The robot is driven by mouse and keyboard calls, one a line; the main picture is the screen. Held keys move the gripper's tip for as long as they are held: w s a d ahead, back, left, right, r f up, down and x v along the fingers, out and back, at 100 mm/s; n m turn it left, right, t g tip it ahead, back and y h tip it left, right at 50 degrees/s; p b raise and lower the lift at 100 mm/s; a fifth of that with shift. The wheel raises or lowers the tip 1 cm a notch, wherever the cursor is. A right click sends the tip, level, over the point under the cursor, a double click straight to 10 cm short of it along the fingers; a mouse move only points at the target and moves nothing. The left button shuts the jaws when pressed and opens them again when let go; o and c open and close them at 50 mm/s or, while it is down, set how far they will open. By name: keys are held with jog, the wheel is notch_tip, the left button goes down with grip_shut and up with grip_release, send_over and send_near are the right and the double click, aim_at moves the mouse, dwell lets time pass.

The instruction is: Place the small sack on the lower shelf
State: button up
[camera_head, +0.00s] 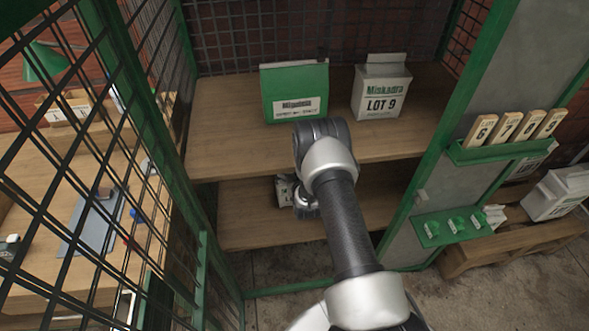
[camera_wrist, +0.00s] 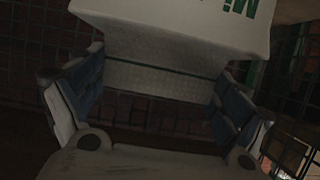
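In the wrist view the sack (camera_wrist: 170,30) fills the top, with green letters upside down. Its narrower folded end lies between the two fingers of my gripper (camera_wrist: 160,85), which flank it closely on both sides and look shut on it. Whether its base touches the shelf cannot be told.
The upper shelf (camera_head: 220,125) holds a green Mipulaba package (camera_head: 294,90) and a white LOT 9 sack (camera_head: 382,90). Green posts and mesh (camera_head: 95,150) bound the left. A panel with number tags (camera_head: 510,132) stands at the right. The lower shelf's left part is clear.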

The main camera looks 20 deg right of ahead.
jog(key=shift+o, duration=1)
jog(key=shift+r, duration=0.1)
jog(key=shift+s+r, duration=0.1)
jog(key=shift+s, duration=0.05)
jog(key=p+v, duration=0.4)
jog(key=v, duration=0.7)
jog(key=shift+s+r, duration=0.15)
jog(key=shift+s, duration=0.15)
jog(key=shift+a, duration=0.15)
